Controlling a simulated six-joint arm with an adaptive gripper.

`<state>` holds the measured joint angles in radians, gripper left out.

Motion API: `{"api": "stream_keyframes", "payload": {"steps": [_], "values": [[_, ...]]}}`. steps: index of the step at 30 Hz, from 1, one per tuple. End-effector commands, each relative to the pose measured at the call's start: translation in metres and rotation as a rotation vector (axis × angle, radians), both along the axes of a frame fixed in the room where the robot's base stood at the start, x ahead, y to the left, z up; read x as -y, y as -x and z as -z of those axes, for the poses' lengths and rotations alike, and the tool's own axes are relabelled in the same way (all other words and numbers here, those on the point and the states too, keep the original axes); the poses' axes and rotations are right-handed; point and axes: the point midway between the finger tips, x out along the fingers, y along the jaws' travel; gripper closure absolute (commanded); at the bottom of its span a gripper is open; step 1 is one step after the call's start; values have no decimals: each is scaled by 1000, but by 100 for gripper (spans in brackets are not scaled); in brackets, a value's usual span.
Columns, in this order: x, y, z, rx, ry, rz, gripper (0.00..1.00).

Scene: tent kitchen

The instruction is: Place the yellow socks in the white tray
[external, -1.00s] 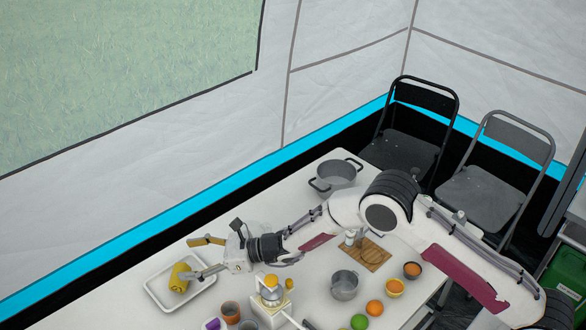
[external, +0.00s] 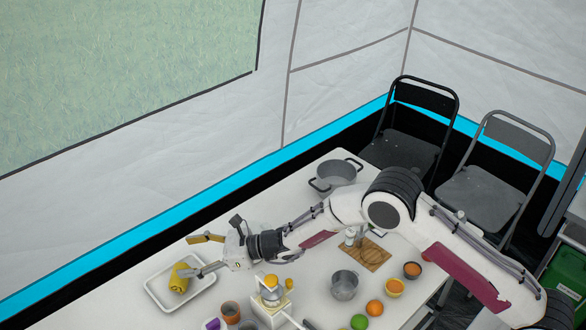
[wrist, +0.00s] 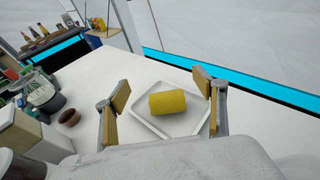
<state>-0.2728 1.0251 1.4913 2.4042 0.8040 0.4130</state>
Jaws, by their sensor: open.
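The rolled yellow socks (external: 179,278) lie in the white tray (external: 205,284) at the left end of the table. In the wrist view the yellow socks (wrist: 167,102) rest inside the white tray (wrist: 150,127), between and beyond my fingers. My gripper (external: 198,255) is open, with its fingers spread over the tray's right side in the external view. The fingers of my gripper (wrist: 163,108) stand wide apart in the wrist view, and nothing is held between them.
A grey pot (external: 344,285), an orange (external: 374,307) and a green fruit (external: 359,321) are farther right. A large pot (external: 336,174) stands at the back. Bare table lies behind the tray.

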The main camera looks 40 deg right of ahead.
Motion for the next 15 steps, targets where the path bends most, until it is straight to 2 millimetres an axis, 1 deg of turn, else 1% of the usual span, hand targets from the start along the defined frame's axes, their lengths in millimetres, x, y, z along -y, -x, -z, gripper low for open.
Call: {"api": "stream_keyframes", "payload": {"steps": [5, 8, 11, 15], "values": [[0, 1, -5, 8, 6, -9, 30], [0, 4, -13, 22, 19, -26, 30], [-1, 10, -28, 50, 43, -56, 30], [-1, 24, -57, 104, 95, -121, 30]]}}
